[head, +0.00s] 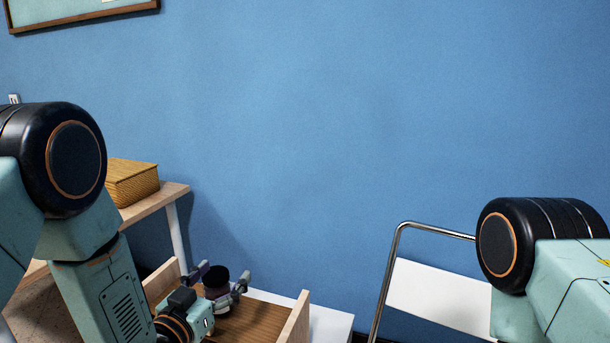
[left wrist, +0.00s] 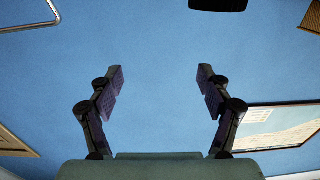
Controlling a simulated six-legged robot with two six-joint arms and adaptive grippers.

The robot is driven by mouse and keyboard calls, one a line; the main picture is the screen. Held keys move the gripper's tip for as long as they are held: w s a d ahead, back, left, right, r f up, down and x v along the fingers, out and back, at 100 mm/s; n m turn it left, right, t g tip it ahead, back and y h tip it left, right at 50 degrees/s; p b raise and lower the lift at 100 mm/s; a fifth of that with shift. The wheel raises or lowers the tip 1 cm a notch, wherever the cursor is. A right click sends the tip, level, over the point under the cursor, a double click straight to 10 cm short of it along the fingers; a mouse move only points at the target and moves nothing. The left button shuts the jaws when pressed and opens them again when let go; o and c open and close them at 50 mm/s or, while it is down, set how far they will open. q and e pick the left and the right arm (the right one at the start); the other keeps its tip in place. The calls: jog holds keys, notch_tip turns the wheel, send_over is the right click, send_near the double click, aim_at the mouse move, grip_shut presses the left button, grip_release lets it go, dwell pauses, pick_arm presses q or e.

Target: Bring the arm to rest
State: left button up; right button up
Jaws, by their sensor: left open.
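My left arm comes in from the left in the head view and reaches down to the lower middle. My left gripper (head: 222,280) is in front of a wooden shelf unit (head: 296,322). In the left wrist view its two fingers (left wrist: 160,74) are spread wide, with only blue wall between them. It holds nothing. My right arm shows at the right edge of the head view, but its gripper is out of the picture. No cereal box is visible.
A white surface (head: 330,326) lies behind the wooden unit. A metal-framed white chair (head: 435,296) stands at right. The blue wall (head: 330,130) behind is mostly bare, with a framed picture (head: 80,10) at upper left.

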pick_arm(q)
jog(key=s+a+f+m+h, duration=0.1)
jog(key=s, duration=0.7)
jog(key=s+a+f+g+h, duration=0.1)
jog(key=s, duration=0.8)
jog(key=shift+f+m+h+p, duration=0.15)
jog(key=shift+m+h+p, duration=0.15)
jog(key=shift+m+p, duration=0.15)
